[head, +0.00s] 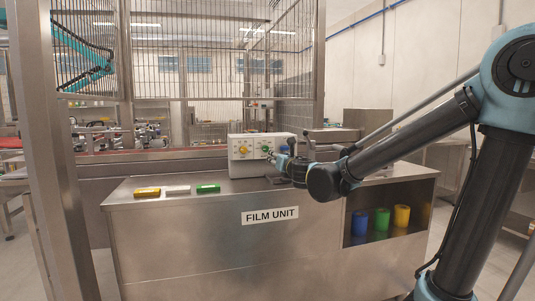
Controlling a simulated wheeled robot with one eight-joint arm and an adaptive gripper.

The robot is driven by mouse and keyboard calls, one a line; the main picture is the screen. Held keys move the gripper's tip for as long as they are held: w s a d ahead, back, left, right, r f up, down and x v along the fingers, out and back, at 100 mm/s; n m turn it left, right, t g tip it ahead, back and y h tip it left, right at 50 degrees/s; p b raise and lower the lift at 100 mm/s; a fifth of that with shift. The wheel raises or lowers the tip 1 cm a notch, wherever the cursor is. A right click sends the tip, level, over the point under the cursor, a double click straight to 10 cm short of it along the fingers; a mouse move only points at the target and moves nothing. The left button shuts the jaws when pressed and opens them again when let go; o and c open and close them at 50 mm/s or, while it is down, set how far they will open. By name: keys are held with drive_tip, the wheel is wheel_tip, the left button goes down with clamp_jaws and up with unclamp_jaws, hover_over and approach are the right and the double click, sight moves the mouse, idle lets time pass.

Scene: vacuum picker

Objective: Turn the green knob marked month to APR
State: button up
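A pale box (238,168) with a dial panel stands on the steel counter in the head view. A yellow knob (243,149) is on the left of its face, and a green knob (265,148) is to the right of it. The markings are too small to read, so I cannot tell where the green knob points. My gripper (272,157) is at the box's right front, close to the green knob. I cannot tell whether it touches the knob or whether its fingers are open. My gripper and arm hide the right part of the box.
The steel counter (225,210) carries a yellow block (147,192), a white block (177,190) and a green block (208,188) left of the box. Blue (360,222), green (381,219) and yellow (402,215) cylinders stand in its open shelf. A steel post (48,150) rises at left.

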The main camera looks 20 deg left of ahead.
sight(266, 150)
drive_tip(key=x, duration=1.7)
drive_tip(key=shift+a, duration=0.3)
drive_tip(key=shift+r, duration=0.1)
drive_tip(key=c, duration=1.1)
